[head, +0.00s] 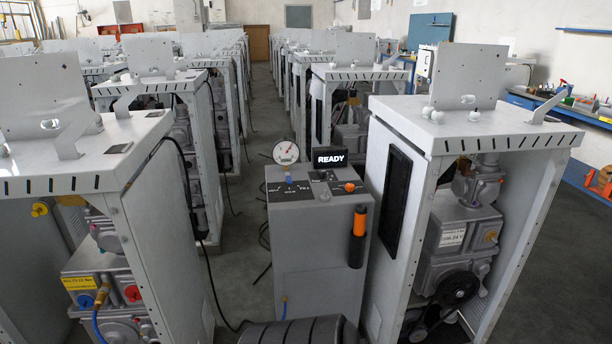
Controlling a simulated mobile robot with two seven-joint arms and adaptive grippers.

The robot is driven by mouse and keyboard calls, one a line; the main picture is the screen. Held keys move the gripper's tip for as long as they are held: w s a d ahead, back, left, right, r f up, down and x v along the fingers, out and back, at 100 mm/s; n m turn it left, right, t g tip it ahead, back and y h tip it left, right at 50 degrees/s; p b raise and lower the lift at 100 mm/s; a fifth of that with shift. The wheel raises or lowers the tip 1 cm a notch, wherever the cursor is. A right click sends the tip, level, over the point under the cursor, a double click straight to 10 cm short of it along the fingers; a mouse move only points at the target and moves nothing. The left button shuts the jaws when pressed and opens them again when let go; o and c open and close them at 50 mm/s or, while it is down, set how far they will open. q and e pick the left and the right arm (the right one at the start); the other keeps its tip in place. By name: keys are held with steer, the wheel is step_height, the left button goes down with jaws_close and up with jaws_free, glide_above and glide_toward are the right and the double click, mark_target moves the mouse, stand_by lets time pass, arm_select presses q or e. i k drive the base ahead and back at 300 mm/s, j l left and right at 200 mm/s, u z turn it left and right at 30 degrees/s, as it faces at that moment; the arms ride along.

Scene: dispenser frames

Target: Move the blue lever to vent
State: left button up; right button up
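A grey console (318,240) stands in the aisle between the dispenser frames. On the left of its sloped top is a dark label panel (303,188) with small white lettering, too small to read surely. The small blue lever (289,179) stands on this panel, near its upper middle. I cannot tell which marking it points to. A round white gauge (286,152) with a red needle rises behind it. A black sign reading READY (330,158) stands beside the gauge. Neither of my grippers is in view.
An orange knob (349,187) sits on the console's right top. An orange-and-black handle (358,235) hangs at its right side. Open dispenser frames stand close on the left (165,205) and right (400,180). A black ribbed shape (298,331) fills the bottom middle.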

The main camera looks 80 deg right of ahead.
mark_target(288, 178)
steer(key=z, duration=2.65)
steer(key=i+u, duration=0.2)
steer(key=i+l, duration=0.05)
steer(key=i, duration=0.05)
